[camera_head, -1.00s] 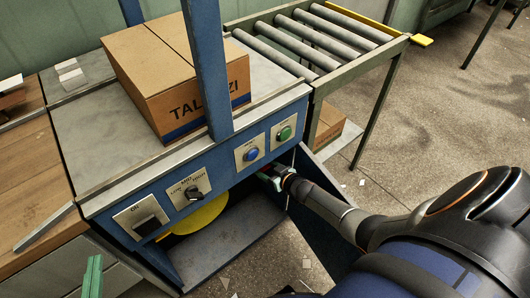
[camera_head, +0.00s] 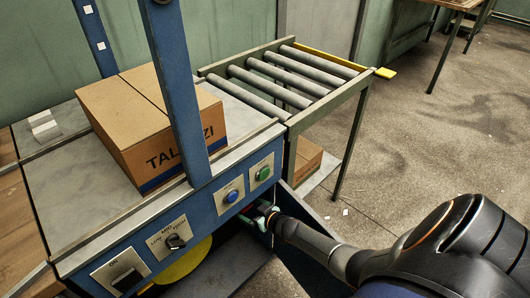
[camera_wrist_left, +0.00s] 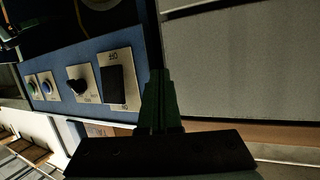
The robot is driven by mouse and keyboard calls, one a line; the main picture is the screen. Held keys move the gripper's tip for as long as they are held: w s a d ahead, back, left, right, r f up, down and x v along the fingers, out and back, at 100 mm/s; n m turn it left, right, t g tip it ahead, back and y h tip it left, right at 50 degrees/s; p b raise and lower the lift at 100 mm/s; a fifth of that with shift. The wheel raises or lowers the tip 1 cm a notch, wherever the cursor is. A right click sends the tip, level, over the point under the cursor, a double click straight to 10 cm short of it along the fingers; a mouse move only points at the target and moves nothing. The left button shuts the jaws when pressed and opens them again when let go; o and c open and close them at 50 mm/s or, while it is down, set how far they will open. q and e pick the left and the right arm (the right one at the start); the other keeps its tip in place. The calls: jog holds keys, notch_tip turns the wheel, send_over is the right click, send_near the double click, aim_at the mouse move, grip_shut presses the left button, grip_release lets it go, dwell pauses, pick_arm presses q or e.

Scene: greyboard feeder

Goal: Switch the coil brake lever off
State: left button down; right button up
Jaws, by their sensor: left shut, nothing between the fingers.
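My right gripper (camera_head: 264,214) reaches in from the right, below the green button, at the right edge of the opening under the blue machine front. Its fingers are small and dark there, so I cannot tell their opening or any contact. I cannot make out the coil brake lever; it may be hidden by the gripper or in shadow. A yellow disc (camera_head: 186,262) shows partly inside the opening. My left gripper (camera_wrist_left: 160,103) shows only in the left wrist view, its green fingers shut and empty, apart from the panel's black switch (camera_wrist_left: 114,85).
The blue front carries a black switch (camera_head: 127,279), a selector knob (camera_head: 176,241), a blue button (camera_head: 232,196) and a green button (camera_head: 264,173). A cardboard box (camera_head: 150,130) sits on top, behind a blue post (camera_head: 180,90). A roller conveyor (camera_head: 290,75) stands behind.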

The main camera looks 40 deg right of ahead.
pick_arm(q)
jog(key=s+f+n+g+p, duration=0.1)
jog(key=s+f+g+p, duration=0.4)
jog(key=s+f, duration=0.1)
jog(key=shift+d+f+y, duration=0.4)
jog(key=shift+f, duration=0.2)
pick_arm(e)
jog(key=v, duration=1.1)
jog(key=shift+s+r, duration=0.2)
pick_arm(q)
jog(key=shift+s, duration=0.1)
